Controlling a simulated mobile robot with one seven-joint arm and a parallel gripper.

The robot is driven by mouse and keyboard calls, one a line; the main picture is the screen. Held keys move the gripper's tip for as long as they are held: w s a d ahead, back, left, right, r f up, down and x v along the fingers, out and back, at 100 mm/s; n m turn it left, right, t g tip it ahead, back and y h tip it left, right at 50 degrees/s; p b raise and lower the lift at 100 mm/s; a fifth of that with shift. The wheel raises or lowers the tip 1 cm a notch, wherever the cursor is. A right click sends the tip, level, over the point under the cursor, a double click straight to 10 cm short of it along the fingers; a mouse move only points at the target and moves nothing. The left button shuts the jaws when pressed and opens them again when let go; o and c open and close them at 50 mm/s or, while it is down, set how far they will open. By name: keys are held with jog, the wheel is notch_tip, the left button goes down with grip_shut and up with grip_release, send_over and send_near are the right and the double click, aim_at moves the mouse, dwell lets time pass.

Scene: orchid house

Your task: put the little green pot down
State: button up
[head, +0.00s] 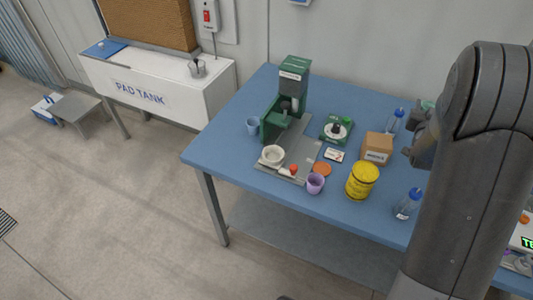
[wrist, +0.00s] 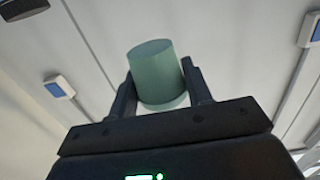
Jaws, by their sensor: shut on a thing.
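The little green pot (wrist: 157,74) is between the two fingers of my gripper (wrist: 160,92) in the wrist view, and the gripper is shut on it. Walls and ceiling show behind it. In the head view my gripper (head: 423,128) is over the right part of the blue table (head: 225,148), partly hidden by my arm. A bit of the green pot (head: 428,104) shows beside it.
On the table are a green press (head: 291,82), a white bowl (head: 273,156), a purple cup (head: 315,184), a yellow tin (head: 362,181), a cardboard box (head: 377,147) and a blue-capped bottle (head: 408,204). The table's left end is clear. My arm hides much of its right side.

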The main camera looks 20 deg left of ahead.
jog(key=s+a+y, duration=0.1)
jog(key=s+a, duration=0.5)
jog(key=a, duration=0.6)
jog(key=s+a+r+n+y, duration=0.1)
jog(key=s+a, duration=0.6)
jog(key=a, duration=0.6)
jog(key=s+a, duration=0.7)
jog(key=a, duration=0.5)
jog(key=shift+a+r+n+y, duration=0.25)
jog(key=shift+n+y, duration=0.15)
jog(key=s+a, duration=0.1)
jog(key=s, duration=0.2)
jog(key=s+a, duration=0.2)
jog(key=s, duration=0.1)
jog(key=s+a, duration=0.2)
jog(key=s, duration=0.1)
jog(key=shift+s+a+f, duration=0.1)
jog(key=shift+s+f, duration=0.1)
jog(key=shift+f, duration=0.15)
jog(key=shift+y, duration=0.3)
jog(key=s+a, duration=0.1)
jog(key=s, duration=0.6)
jog(key=s+a+f, duration=0.1)
jog(key=s, duration=0.3)
jog(key=shift+s+a, duration=0.15)
jog(key=shift+a, duration=0.2)
notch_tip(320, 180, down, 16)
jog(key=shift+s+r, duration=0.25)
jog(key=shift+s, duration=0.05)
jog(key=shift+f, duration=0.4)
